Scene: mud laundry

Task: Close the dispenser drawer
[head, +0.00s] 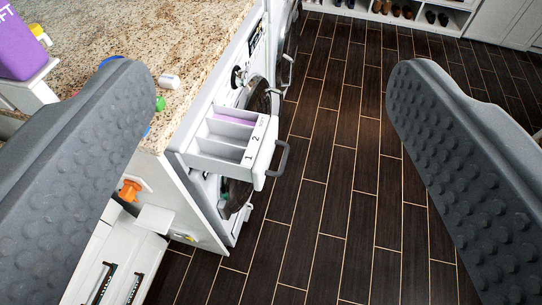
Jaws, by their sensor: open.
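The dispenser drawer (228,140) is white and sticks out from the front of a white washing machine (223,98). It is pulled open, and its compartments show from above, one with a purple patch inside. Its front panel carries the marks 1 and 2 and a dark grey handle (278,160). My gripper (265,85) is open, with one dark textured finger at each side of the view. The drawer lies between the fingers in the picture, beyond them and nearer the left one. Neither finger appears to touch it.
A second round-doored machine (287,45) stands beyond. A shoe shelf (420,14) is at the back. The dark plank floor (345,190) is clear.

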